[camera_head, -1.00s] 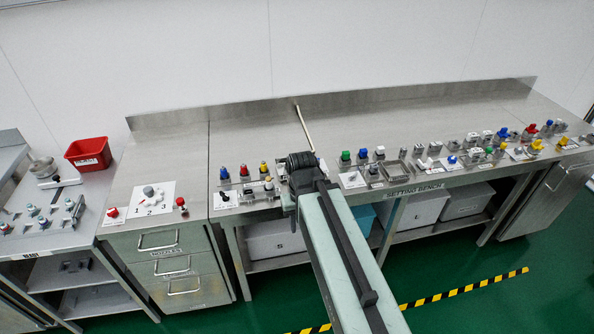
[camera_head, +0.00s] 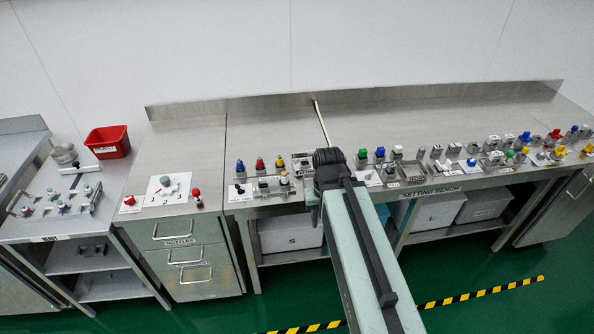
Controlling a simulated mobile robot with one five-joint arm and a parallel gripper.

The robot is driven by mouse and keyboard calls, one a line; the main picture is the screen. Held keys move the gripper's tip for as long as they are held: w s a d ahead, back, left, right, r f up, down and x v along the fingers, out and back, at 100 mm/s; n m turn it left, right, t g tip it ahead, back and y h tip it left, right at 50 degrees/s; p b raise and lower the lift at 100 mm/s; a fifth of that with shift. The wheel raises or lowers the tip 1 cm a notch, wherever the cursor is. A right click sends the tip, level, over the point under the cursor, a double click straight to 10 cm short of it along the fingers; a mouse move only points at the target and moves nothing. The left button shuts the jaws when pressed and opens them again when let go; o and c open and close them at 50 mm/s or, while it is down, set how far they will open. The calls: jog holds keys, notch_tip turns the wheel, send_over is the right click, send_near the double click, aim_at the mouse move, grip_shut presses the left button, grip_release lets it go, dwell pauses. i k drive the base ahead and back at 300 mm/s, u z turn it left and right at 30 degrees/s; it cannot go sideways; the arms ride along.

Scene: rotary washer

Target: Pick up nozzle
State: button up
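No part can be named a nozzle with certainty. A drawer unit (camera_head: 185,232) at left centre bears a label that seems to read NOZZLES; its drawers are shut. On the bench to its right stand small pegs with a blue top (camera_head: 240,166), a red top (camera_head: 260,163) and a yellow top (camera_head: 280,162). My gripper (camera_head: 328,165) is at the dark far end of my arm, over the bench right of these pegs. Its fingers are hidden behind the arm, so I cannot see whether it holds anything.
A white dial plate (camera_head: 168,188) lies on the drawer unit, with red knobs (camera_head: 129,200) beside it. A red bin (camera_head: 107,141) stands at left. Several small parts line the setting bench (camera_head: 430,110) at right. Its back surface is mostly clear, except for a thin pale strip (camera_head: 320,120).

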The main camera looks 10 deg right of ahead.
aim_at(284, 174)
jog(key=k, duration=1.15)
jog(key=u, duration=0.8)
jog(key=i, duration=2.15)
jog(key=u, duration=0.45)
